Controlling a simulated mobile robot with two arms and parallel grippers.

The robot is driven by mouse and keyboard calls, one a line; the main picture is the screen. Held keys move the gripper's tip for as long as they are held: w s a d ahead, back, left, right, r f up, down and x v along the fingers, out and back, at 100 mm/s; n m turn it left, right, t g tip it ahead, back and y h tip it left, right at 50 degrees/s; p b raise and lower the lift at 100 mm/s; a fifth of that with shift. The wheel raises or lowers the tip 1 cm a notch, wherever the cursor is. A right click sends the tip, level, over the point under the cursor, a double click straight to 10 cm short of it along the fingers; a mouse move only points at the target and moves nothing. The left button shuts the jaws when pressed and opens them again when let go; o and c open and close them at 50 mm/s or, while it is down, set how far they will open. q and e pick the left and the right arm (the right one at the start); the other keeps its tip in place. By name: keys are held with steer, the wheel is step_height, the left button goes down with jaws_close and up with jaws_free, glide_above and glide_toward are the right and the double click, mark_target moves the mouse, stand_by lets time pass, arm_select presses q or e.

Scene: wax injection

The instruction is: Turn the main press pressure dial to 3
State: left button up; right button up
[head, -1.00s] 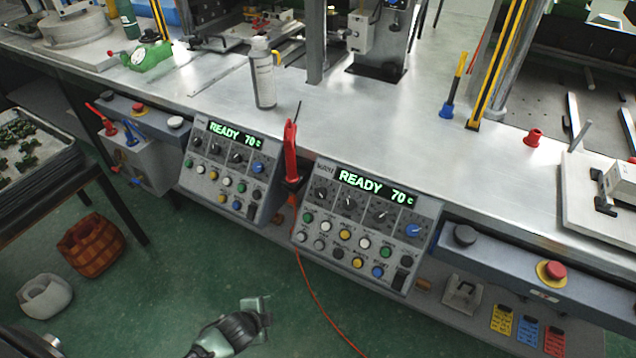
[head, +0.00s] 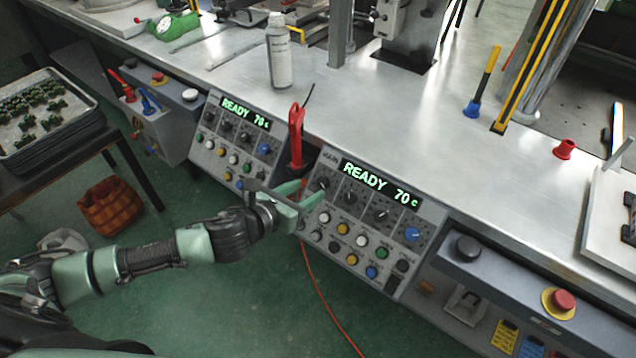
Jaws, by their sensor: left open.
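Two grey control panels hang on the bench front, both reading "READY 70 c". The right panel (head: 368,232) has a row of dials: a dark one at the left (head: 320,184), two more dark ones (head: 350,197) (head: 380,215) and a blue one (head: 411,234). The left panel (head: 236,142) has a similar row. Labels are too small to read, so I cannot tell which dial is the main press pressure one. My left gripper (head: 306,194) is open and empty at the right panel's upper left, its fingers close to the leftmost dial. Contact with the dial cannot be told. My right gripper is not in view.
A red-handled tool (head: 296,138) stands upright between the panels, just above my left gripper. A white bottle (head: 279,55) stands on the bench. A red emergency button (head: 564,299) is at the lower right. An orange cable (head: 325,300) runs down to the floor.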

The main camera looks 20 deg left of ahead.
mark_target(321, 183)
arm_select(q)
steer(key=x, duration=0.5)
steer(key=shift+w+d+f, duration=0.15)
steer(key=shift+w, duration=0.1)
jaws_close()
